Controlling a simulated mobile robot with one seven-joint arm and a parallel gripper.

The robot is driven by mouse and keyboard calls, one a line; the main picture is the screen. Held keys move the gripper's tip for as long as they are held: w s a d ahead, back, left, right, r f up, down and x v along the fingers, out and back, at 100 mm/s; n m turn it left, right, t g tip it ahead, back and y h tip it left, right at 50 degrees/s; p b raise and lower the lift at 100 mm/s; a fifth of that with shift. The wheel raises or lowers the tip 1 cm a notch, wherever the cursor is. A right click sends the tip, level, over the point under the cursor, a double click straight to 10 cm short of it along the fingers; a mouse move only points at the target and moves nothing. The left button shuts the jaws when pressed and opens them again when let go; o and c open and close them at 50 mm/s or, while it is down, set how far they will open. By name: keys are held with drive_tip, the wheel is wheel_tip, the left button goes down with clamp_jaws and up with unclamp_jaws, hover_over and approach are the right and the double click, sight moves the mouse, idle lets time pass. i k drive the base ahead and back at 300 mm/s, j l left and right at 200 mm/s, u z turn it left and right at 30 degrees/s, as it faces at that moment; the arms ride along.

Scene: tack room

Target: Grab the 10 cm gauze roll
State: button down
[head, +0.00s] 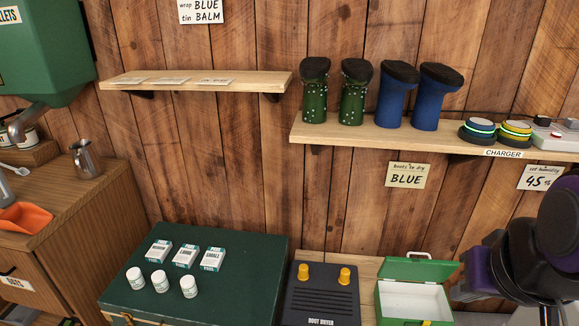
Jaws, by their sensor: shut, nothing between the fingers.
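Three small white cylinders stand in a row on the dark green trunk: a left one (136,278), a middle one (161,281) and a right one (188,287). Behind them are three white and green boxes: left (158,252), middle (184,257) and right (212,259). The fine print on the cylinders and boxes is too small to read surely, so I cannot tell which item is the 10 cm gauze roll. My arm shows at the right edge, well away from the trunk. My gripper's fingers are not in view.
The green trunk (255,262) has free lid space on its right. Beside it are a boot dryer (322,300) with two orange pegs and an open green case (415,300).

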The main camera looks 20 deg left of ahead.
sight(136, 279)
drive_tip(key=k+j+u, duration=0.2)
drive_tip(key=k+j, duration=0.2)
drive_tip(key=j, duration=0.2)
drive_tip(key=k+j+u, duration=0.1)
drive_tip(key=j, duration=0.25)
drive_tip(key=k+j+u, duration=0.1)
drive_tip(key=k+j, duration=0.15)
drive_tip(key=k+j+u, duration=0.1)
drive_tip(key=j, duration=0.35)
drive_tip(key=k+j+u, duration=0.1)
drive_tip(key=j, duration=0.25)
drive_tip(key=k+j+u, duration=0.1)
drive_tip(key=k+j, duration=0.15)
drive_tip(key=j, duration=0.15)
drive_tip(key=i+j, duration=0.1)
drive_tip(key=j, duration=0.4)
drive_tip(key=i+z, duration=0.3)
drive_tip(key=i, duration=0.15)
drive_tip(key=i+j+z, duration=0.15)
drive_tip(key=i+z, duration=0.2)
drive_tip(key=i, duration=0.1)
